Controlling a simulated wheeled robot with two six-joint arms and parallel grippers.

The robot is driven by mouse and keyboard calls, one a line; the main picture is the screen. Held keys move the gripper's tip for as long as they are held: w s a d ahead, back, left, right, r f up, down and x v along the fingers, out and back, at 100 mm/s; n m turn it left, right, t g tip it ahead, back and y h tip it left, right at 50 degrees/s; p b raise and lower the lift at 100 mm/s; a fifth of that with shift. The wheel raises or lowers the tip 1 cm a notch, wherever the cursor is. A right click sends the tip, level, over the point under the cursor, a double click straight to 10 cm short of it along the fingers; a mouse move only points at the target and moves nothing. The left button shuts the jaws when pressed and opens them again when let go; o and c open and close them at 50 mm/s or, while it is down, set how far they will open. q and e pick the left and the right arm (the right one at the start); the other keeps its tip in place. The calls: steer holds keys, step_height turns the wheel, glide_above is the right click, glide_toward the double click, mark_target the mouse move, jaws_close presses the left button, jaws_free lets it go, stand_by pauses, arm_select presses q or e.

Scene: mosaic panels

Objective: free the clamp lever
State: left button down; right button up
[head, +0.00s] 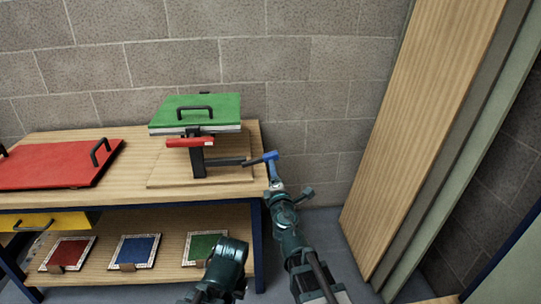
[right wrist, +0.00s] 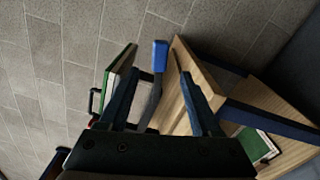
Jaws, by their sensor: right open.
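The clamp lever (head: 262,159) sticks out to the right from a dark clamp post on the workbench. It has a dark shaft and a blue grip. In the right wrist view the lever's blue grip (right wrist: 160,56) shows between my two fingers. My right gripper (head: 277,183) is open, just below the blue grip in the head view. I cannot tell whether a finger touches it. The clamp (head: 197,158) has a red bar on top, under a green panel (head: 205,109) with a black handle.
A red panel (head: 55,164) with black handles lies at the left of the wooden bench (head: 130,185). A yellow drawer (head: 50,222) hangs below. The lower shelf (head: 170,270) holds red, blue and green framed tiles. A tall wooden board (head: 425,130) leans at right.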

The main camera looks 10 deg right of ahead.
mark_target(270, 153)
steer(key=w, duration=1.3)
steer(key=shift+c, duration=0.3)
steer(key=shift+s, duration=0.1)
jaws_close()
stand_by(0.6)
